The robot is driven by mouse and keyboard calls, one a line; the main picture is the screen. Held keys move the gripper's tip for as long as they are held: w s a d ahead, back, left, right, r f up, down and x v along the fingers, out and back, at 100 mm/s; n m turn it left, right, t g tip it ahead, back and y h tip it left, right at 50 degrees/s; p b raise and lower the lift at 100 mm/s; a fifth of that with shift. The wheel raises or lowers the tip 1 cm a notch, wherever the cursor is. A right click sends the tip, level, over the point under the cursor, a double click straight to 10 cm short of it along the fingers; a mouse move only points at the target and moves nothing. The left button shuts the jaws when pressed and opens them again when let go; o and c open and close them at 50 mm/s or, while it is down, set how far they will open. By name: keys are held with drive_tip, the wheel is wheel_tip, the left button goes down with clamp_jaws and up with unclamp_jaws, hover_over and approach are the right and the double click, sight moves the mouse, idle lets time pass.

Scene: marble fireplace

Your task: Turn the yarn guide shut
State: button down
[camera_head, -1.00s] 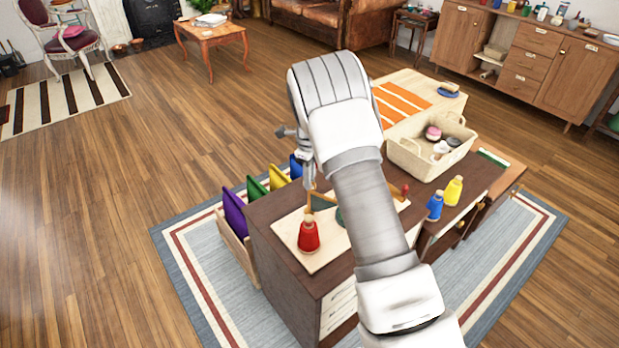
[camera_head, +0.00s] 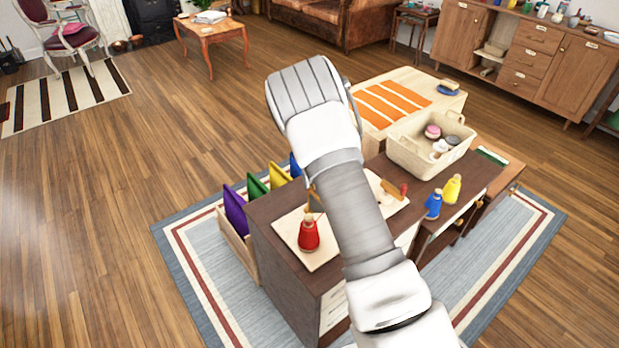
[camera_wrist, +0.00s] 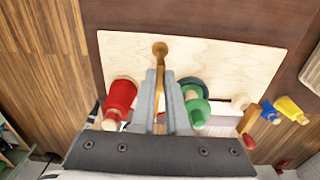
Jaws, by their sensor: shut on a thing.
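The yarn guide (camera_wrist: 160,50) is a golden bar with a round pivot end on a pale wooden board (camera_wrist: 225,58). In the wrist view the bar runs from the pivot down between my fingers. My gripper (camera_wrist: 160,76) is shut on the bar. A red spool (camera_wrist: 119,97) stands left of the fingers and a green spool (camera_wrist: 196,103) stands close on the right. In the head view my arm hides the gripper, the green spool and most of the guide; the red spool (camera_head: 309,234) shows on the board (camera_head: 288,228).
A second wooden bar with a red knob (camera_head: 403,189) is at the board's right end. Blue (camera_head: 433,205) and yellow (camera_head: 452,189) spools stand further right. A basket (camera_head: 413,162) with yarn balls is behind. Coloured panels (camera_head: 257,187) stand left of the dark cabinet.

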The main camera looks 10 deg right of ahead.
drive_tip(key=c, duration=0.9)
unclamp_jaws()
wheel_tip(320, 180, up, 17)
drive_tip(key=shift+r+p, duration=0.2)
drive_tip(key=shift+p, duration=0.35)
drive_tip(key=shift+r, duration=0.1)
